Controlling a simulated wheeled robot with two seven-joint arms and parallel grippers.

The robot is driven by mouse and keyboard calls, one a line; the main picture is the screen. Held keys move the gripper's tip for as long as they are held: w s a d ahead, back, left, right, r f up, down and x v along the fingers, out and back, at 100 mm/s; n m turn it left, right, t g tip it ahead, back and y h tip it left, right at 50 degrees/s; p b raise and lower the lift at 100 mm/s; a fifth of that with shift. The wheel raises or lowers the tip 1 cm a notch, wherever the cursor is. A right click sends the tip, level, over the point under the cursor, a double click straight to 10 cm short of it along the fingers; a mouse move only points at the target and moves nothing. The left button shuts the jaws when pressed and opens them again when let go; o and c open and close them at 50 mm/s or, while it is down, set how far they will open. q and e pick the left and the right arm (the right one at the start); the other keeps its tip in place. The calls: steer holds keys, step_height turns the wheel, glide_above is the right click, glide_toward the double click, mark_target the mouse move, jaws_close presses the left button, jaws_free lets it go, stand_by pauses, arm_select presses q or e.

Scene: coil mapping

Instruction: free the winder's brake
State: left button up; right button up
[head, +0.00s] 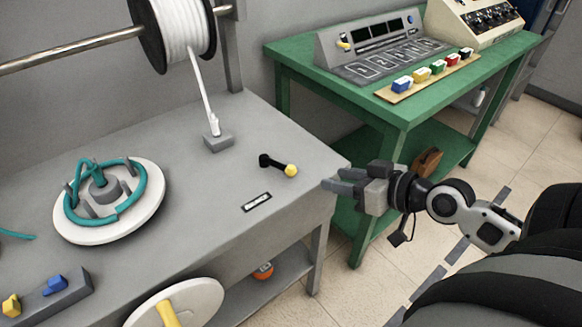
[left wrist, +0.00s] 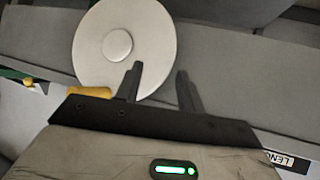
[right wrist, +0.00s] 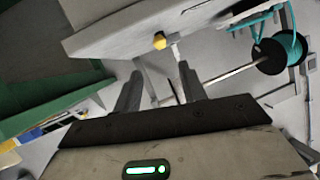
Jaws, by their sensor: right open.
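The brake lever (head: 272,162) is a short black arm with a yellow knob (head: 290,170) on the grey bench, by a small dark label plate (head: 257,202). My right gripper (head: 334,181) is open and empty, off the bench's right edge, to the right of the knob and apart from it. A yellow knob (right wrist: 159,41) shows beyond its fingers in the right wrist view. The winder has a white disc (head: 140,208) with teal cable coiled around its pegs. My left gripper (left wrist: 160,72) is open and shows only in its own wrist view, facing a white handwheel (left wrist: 92,42).
The handwheel (head: 200,300) with a yellow handle is at the bench front. A white cable spool (head: 182,35) hangs above the bench, its cable running to a grey block (head: 218,142). A green table (head: 310,82) with consoles stands right. A block with blue and yellow knobs (head: 52,297) is front left.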

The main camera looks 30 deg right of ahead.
mark_target(295, 171)
steer(key=x, duration=1.3)
steer(key=shift+w+a+f+p, duration=0.15)
steer(key=shift+w+p, duration=0.15)
steer(key=shift+c, duration=0.3)
jaws_close()
